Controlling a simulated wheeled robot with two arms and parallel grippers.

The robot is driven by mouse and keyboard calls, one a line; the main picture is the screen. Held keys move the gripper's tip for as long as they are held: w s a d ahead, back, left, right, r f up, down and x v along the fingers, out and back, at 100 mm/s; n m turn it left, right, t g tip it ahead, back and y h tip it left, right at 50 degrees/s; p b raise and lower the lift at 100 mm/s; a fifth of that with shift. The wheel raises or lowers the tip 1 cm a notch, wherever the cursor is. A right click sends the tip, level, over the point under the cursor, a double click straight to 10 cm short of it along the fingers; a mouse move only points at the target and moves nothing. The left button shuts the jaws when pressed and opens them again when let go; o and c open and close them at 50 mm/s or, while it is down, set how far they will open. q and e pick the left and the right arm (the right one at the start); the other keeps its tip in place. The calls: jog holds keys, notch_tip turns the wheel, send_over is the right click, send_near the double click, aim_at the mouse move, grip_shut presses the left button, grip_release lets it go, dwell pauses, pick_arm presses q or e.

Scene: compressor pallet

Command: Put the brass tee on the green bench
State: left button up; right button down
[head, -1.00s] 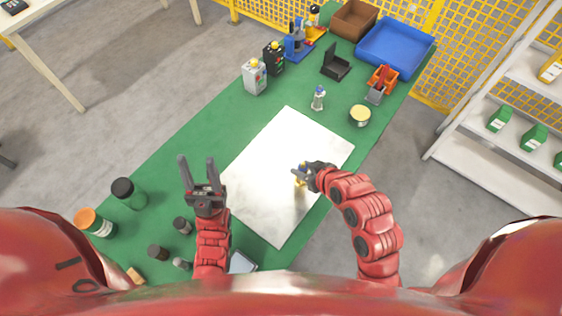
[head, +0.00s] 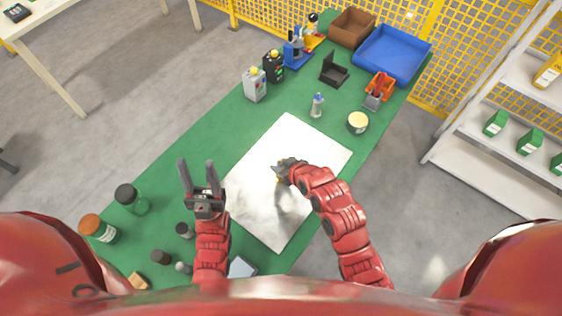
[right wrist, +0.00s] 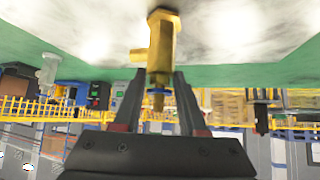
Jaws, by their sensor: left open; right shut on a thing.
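The brass tee (right wrist: 160,48) is held between the fingers of my right gripper (right wrist: 158,85), as the right wrist view shows. In the head view the right gripper (head: 283,171) is over the white sheet, and the tee (head: 277,178) is mostly hidden by it. The height of the tee above the sheet is hard to tell. The green bench (head: 215,125) runs diagonally under the sheet.
The white sheet (head: 285,135) covers the bench's middle. A small bottle (head: 317,105) and a round tin (head: 358,123) stand beyond it. Jars, including an orange-lidded one (head: 98,228), stand at the near left. A blue bin (head: 393,52) is at the far end. Green bench left of the sheet is clear.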

jog(key=shift+f, duration=0.15)
jog(key=shift+c, duration=2.3)
grip_release()
jog(key=shift+r, duration=0.2)
jog(key=shift+s+d+b, duration=0.1)
jog(key=shift+d+b, duration=0.05)
jog(key=shift+b, duration=0.15)
jog(key=p+v, duration=0.3)
jog(key=v, duration=0.8)
jog(key=shift+s+r+p, duration=0.25)
jog(key=shift+r+p, duration=0.05)
jog(key=shift+p, duration=0.1)
jog(key=shift+w, duration=0.1)
